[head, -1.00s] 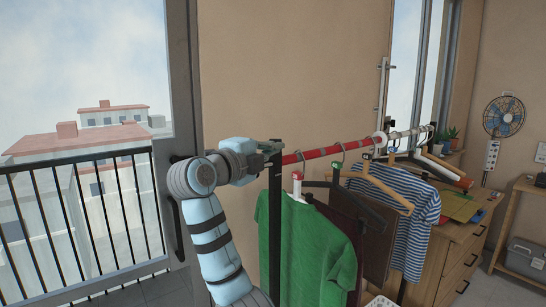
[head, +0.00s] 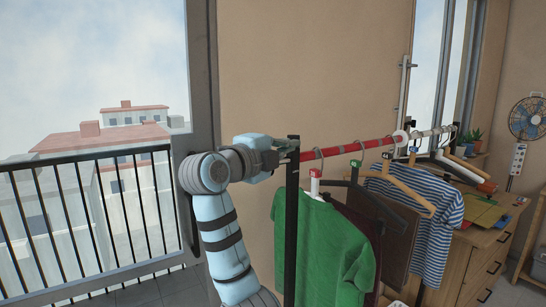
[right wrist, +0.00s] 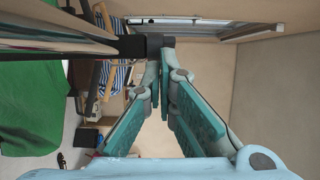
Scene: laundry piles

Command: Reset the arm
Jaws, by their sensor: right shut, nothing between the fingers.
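My right arm (head: 218,225) rises from the bottom of the head view and bends at its elbow. My right gripper (head: 284,150) points right, at the near end of the clothes rack's red rail (head: 350,146), by the black post (head: 291,220). In the right wrist view the gripper (right wrist: 163,68) is shut with its tips together and nothing between them. The dark rack end (right wrist: 145,46) lies just past the tips there; I cannot tell whether they touch. My left gripper is not in view.
A green shirt (head: 318,240) and a striped shirt (head: 436,215) hang on the rack. A wooden dresser (head: 470,250) stands behind at the right, with a fan (head: 528,118) beyond. A balcony railing (head: 80,220) is at the left. The beige wall behind the gripper is bare.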

